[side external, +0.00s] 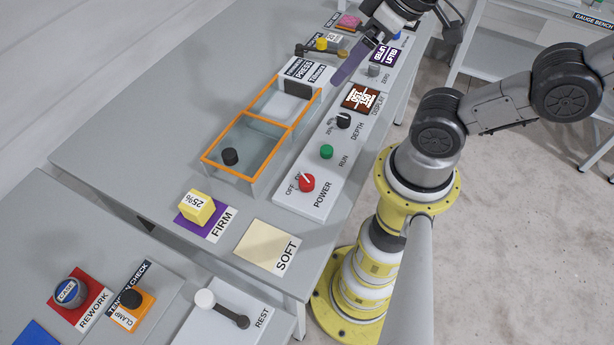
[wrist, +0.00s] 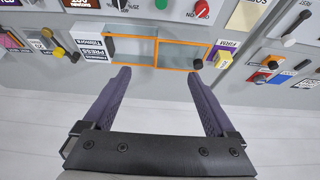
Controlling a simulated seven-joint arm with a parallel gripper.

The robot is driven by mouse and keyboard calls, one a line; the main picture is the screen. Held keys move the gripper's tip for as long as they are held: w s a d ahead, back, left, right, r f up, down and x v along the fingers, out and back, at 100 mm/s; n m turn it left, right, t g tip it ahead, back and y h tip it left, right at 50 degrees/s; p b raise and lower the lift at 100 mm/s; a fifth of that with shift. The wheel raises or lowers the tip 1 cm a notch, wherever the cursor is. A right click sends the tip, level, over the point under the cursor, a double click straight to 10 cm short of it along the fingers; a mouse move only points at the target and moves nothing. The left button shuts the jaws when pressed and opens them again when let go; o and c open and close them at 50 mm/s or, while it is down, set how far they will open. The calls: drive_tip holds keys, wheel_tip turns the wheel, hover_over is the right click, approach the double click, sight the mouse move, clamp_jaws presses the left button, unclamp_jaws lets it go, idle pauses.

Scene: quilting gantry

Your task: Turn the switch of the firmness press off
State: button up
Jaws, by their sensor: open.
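The power switch (side external: 307,182) is a red round knob on the front end of the press's light control panel. Its white mark points up and left, seemingly nearer ON than OFF, but it is small. The knob also shows at the top edge of the wrist view (wrist: 202,9). The firmness press (side external: 258,125) is a clear box with an orange frame and a white labelled head. My gripper (side external: 350,68) is at the far end of the press, well away from the knob. In the wrist view my purple fingers (wrist: 156,74) are wide apart with nothing between them.
The same panel has a green RUN button (side external: 327,152), a black DEPTH knob (side external: 343,120) and a display (side external: 361,98). A yellow 25% block (side external: 201,207) sits on the purple FIRM pad. A cream SOFT pad (side external: 267,246) is empty. A lever (side external: 228,308) stands near the front.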

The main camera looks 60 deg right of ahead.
drive_tip(key=shift+c, duration=1.1)
drive_tip(key=shift+m, duration=0.3)
drive_tip(key=shift+c, duration=0.5)
drive_tip(key=m+g, duration=0.6)
drive_tip(key=m, duration=0.3)
hover_over(307, 179)
wheel_tip(307, 179, down, 10)
wheel_tip(307, 179, down, 13)
drive_tip(key=shift+f, duration=0.2)
clamp_jaws()
